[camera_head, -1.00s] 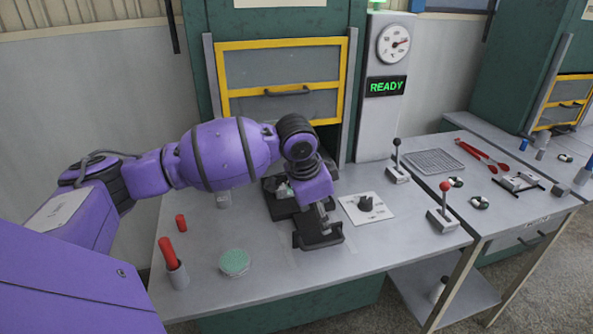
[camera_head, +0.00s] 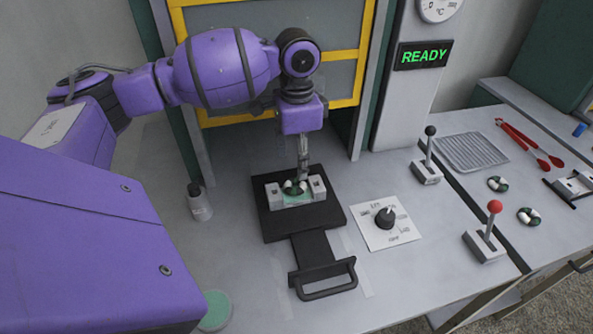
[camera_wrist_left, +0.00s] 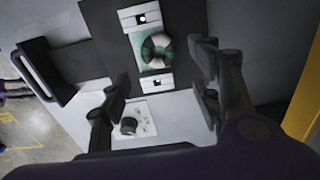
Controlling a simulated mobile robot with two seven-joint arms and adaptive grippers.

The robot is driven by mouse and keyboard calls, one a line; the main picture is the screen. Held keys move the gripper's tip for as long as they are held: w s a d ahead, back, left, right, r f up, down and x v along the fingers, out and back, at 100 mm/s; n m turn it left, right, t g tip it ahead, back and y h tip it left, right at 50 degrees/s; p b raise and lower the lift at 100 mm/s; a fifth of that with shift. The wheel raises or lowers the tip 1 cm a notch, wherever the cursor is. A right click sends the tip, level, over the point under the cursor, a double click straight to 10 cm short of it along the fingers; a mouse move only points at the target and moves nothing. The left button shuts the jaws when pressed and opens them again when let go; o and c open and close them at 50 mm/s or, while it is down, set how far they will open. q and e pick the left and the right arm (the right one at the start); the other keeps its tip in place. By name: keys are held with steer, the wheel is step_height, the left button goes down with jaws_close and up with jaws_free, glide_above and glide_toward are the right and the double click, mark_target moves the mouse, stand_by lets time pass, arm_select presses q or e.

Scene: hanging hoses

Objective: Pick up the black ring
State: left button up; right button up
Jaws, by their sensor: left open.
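A ring with black and white segments (camera_wrist_left: 157,50) lies on a green pad (camera_wrist_left: 146,40) between two pale blocks on a black tray (camera_head: 270,222). In the head view only part of the ring shows below my gripper. My left gripper (camera_head: 303,172) points down over the pad, its tips close to the ring. In the left wrist view the left gripper (camera_wrist_left: 158,68) is open, one finger on each side of the ring in the picture. Whether it touches the ring cannot be told. My right gripper is not in view.
The tray's handle (camera_head: 325,282) points toward me. A dial on a white plate (camera_head: 385,218), a black-knobbed lever (camera_head: 428,160) and a red-knobbed lever (camera_head: 488,235) stand to the right. Two similar rings (camera_head: 497,184) lie farther right. A bottle (camera_head: 199,203) stands left.

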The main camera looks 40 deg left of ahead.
mark_target(296, 181)
arm_select(q)
steer(key=shift+s+f, duration=0.15)
steer(key=shift+f, duration=0.4)
steer(key=shift+s+d+f, duration=0.1)
steer(key=shift+s+f, duration=0.1)
steer(key=shift+f, duration=0.85)
step_height(296, 181, down, 4)
steer(key=shift+f, duration=0.15)
steer(key=c, duration=1.1)
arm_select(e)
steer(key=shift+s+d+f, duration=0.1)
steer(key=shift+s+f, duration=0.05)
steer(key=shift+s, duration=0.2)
